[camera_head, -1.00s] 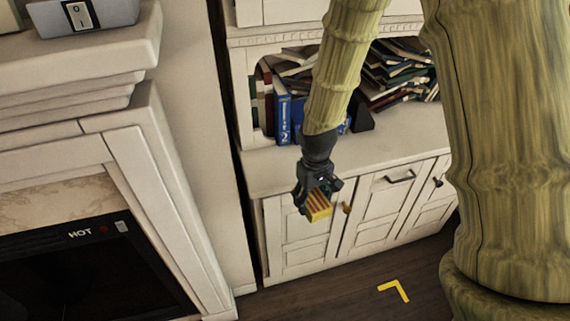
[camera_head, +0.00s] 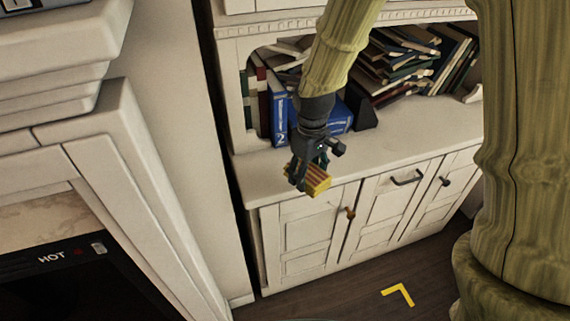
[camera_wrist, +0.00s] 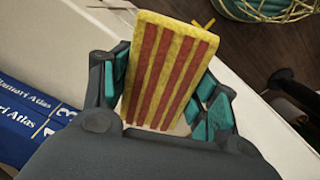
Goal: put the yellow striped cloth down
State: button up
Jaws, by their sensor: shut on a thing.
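The yellow striped cloth (camera_head: 313,180) has red stripes and looks like a flat block. My gripper (camera_head: 308,172) is shut on it and holds it at the front edge of the white cabinet's counter (camera_head: 400,143) in the head view. In the wrist view the cloth (camera_wrist: 170,75) stands up between the two teal-padded fingers (camera_wrist: 165,95), with the pale counter behind it. I cannot tell whether the cloth touches the counter.
Blue atlas books (camera_head: 279,112) stand on the counter at the back left, also close by in the wrist view (camera_wrist: 28,120). More books (camera_head: 405,60) are piled behind. A fireplace surround (camera_head: 140,190) stands at left. Counter to the right is clear.

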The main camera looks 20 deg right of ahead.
jog(key=w+a, duration=0.1)
jog(key=w, duration=0.1)
jog(key=w+a, duration=0.1)
jog(key=w, duration=0.2)
jog(key=w+a+p, duration=0.1)
jog(key=w, duration=0.2)
jog(key=shift+w+a+f, duration=0.1)
jog(key=shift+a+f, duration=0.05)
jog(key=shift+f, duration=0.2)
jog(key=shift+w+a+f, duration=0.1)
jog(key=shift+w+f, duration=0.05)
jog(key=shift+f, duration=1.65)
jog(key=shift+f, duration=0.15)
jog(key=o, duration=1.1)
jog(key=shift+c, duration=0.2)
notch_tip(320, 180, up, 12)
